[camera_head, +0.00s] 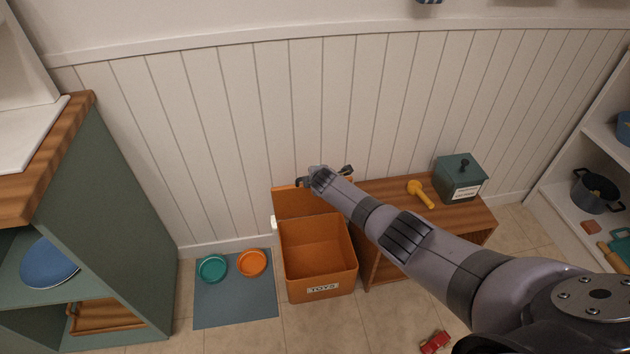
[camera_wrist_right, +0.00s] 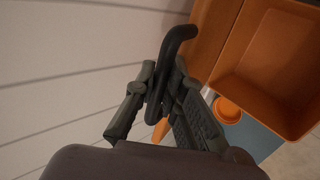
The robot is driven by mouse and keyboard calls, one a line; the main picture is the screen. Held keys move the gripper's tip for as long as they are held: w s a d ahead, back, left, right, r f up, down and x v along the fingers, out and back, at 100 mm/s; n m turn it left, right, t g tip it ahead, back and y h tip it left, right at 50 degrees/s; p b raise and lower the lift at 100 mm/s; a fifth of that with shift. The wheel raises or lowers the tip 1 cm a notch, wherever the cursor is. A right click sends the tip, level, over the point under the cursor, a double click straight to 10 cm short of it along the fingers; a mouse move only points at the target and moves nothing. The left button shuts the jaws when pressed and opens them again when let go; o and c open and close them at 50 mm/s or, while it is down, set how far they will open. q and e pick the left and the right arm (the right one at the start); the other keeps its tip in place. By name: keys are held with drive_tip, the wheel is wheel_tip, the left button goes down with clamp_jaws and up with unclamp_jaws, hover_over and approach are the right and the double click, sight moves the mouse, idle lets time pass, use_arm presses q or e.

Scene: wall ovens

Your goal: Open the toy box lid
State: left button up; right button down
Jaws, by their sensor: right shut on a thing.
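The orange toy box (camera_head: 342,279) stands on the floor beside the wooden bench, its "TOYS" label facing forward. Its interior is exposed and looks empty. The orange lid (camera_head: 292,204) is raised at the back of the box, close to the wall. My right gripper (camera_head: 325,179) reaches over the bench to the lid's top edge and hides part of it. In the right wrist view my right gripper (camera_wrist_right: 160,105) is shut on the black bent handle (camera_wrist_right: 176,45), with the orange lid (camera_wrist_right: 211,35) just beyond. My left gripper is not in view.
A wooden bench (camera_head: 462,216) holds a yellow toy (camera_head: 421,193) and a green lidded box (camera_head: 459,180). A blue mat (camera_head: 236,303) with teal (camera_head: 212,268) and orange (camera_head: 251,263) bowls lies left. A red toy car (camera_head: 435,342) is on the floor. The wall is close behind the lid.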

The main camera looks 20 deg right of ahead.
drive_tip(key=shift+w+r, duration=0.1)
drive_tip(key=c, duration=1.7)
unclamp_jaws()
drive_tip(key=shift+o, duration=0.2)
drive_tip(key=v, duration=1.2)
